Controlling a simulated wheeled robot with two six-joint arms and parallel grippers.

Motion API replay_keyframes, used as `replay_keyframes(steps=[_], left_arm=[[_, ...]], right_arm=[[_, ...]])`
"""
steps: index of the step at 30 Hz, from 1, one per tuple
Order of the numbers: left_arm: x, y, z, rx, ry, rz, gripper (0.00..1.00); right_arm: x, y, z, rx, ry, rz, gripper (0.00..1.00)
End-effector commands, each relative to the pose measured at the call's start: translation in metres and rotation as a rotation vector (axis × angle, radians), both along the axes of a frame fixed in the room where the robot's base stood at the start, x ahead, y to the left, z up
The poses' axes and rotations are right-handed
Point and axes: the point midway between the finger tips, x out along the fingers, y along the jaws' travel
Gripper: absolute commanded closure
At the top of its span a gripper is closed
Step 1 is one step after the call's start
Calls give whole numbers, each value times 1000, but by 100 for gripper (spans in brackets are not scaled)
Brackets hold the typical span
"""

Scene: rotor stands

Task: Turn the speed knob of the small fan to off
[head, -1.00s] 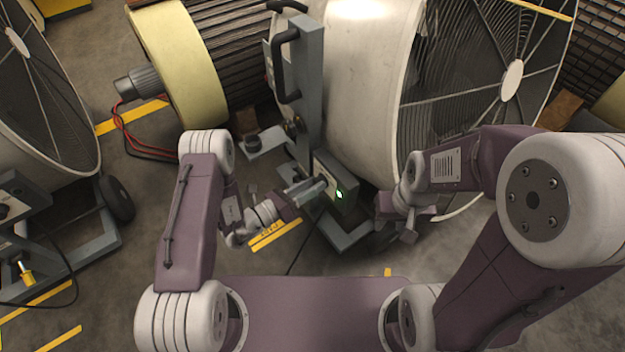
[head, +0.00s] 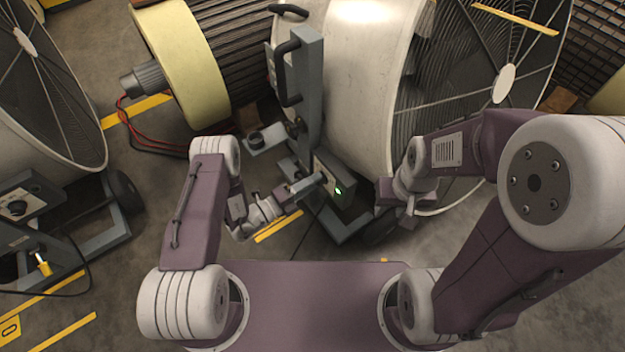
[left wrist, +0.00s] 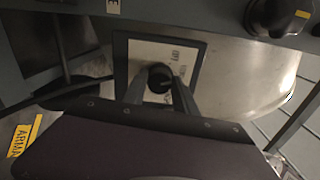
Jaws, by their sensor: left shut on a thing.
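The fan in the middle has a large white drum (head: 355,85) and a grey control box (head: 343,172) low on its stand, with a green light (head: 338,191). My left gripper (head: 318,182) reaches the near face of this box. In the left wrist view, its two fingers (left wrist: 158,84) are shut on a black knob (left wrist: 160,72) on a pale, framed panel (left wrist: 190,60). The panel lettering is too small to read surely. The knob is hidden in the head view. My right gripper (head: 408,207) hangs right of the box, apart from it; its jaws are unclear.
Another fan (head: 45,100) stands at the left, with its own knob (head: 17,208) and a yellow-handled part (head: 43,264). A grey upright (head: 305,90) rises behind the box. Another dark knob (left wrist: 278,15) shows upper right in the left wrist view. Red cables (head: 135,135) lie behind.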

Motion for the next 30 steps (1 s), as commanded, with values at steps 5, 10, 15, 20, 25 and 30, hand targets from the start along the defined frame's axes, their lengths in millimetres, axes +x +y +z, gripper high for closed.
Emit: replay_keyframes(steps=[5, 10, 15, 20, 25, 30], left_arm=[[-1, 0, 0, -97, 139, -1, 100], [-1, 0, -1, -188, 264, -1, 100], [-1, 0, -2, -268, 375, 0, 100], [-1, 0, -3, -329, 460, 0, 100], [-1, 0, -3, -375, 523, 0, 100], [-1, 0, -3, -402, 561, 0, 100]], right_arm=[[0, 0, 6, 0, 0, 0, 64], [0, 0, 9, 0, 0, 0, 64], [0, 0, 10, 0, 0, 0, 64], [0, 0, 11, 0, 0, 0, 64], [0, 0, 12, 0, 0, 0, 64], [0, 0, 12, 0, 0, 0, 64]])
